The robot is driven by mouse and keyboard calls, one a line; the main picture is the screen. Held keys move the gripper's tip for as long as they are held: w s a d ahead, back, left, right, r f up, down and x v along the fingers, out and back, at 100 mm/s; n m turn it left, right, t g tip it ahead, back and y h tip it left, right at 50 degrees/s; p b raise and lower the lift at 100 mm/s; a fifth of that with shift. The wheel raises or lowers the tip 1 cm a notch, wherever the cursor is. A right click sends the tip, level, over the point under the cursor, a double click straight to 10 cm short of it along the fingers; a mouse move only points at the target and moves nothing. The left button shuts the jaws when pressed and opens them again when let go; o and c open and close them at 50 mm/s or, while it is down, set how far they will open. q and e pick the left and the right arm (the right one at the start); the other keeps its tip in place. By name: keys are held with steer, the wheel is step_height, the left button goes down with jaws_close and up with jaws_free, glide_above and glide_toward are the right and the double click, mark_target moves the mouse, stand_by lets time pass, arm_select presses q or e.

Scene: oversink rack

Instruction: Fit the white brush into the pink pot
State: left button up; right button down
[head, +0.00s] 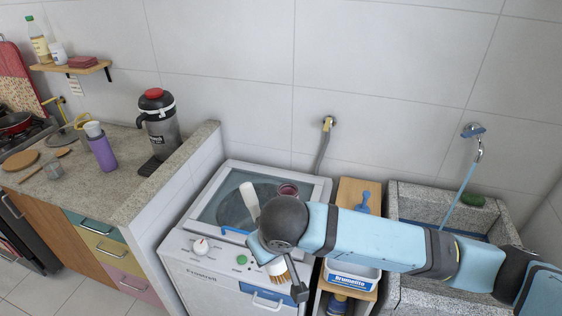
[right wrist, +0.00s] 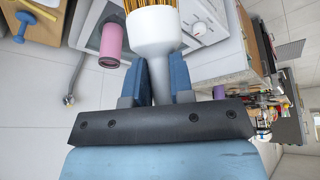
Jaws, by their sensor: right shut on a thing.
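The white brush shows in the head view with its pale handle (head: 249,200) pointing up and its tan bristles (head: 278,271) low at the washer's front. My right gripper (head: 279,268) is shut on it; my wrist hides the brush's middle. In the right wrist view the brush's white collar (right wrist: 152,35) and bristles stand out beyond my jaws (right wrist: 160,82). The pink pot (head: 288,190) stands on the washing machine behind my wrist, its lower part hidden. It also shows in the right wrist view (right wrist: 110,42), apart from the brush. My left gripper is out of view.
The white washing machine (head: 185,250) has a glass lid and knobs. A wooden shelf stand (head: 352,192) with a blue-handled item and a white bin (head: 352,279) is right of it. A stone sink (head: 415,205) lies farther right. A granite counter (head: 105,195) stands left.

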steer(key=d+f+m+h, duration=0.2)
steer(key=d+m, duration=0.5)
steer(key=d, duration=2)
steer(key=shift+w+d+h, duration=0.2)
steer(key=shift+d+h, duration=0.1)
steer(key=shift+h, duration=0.2)
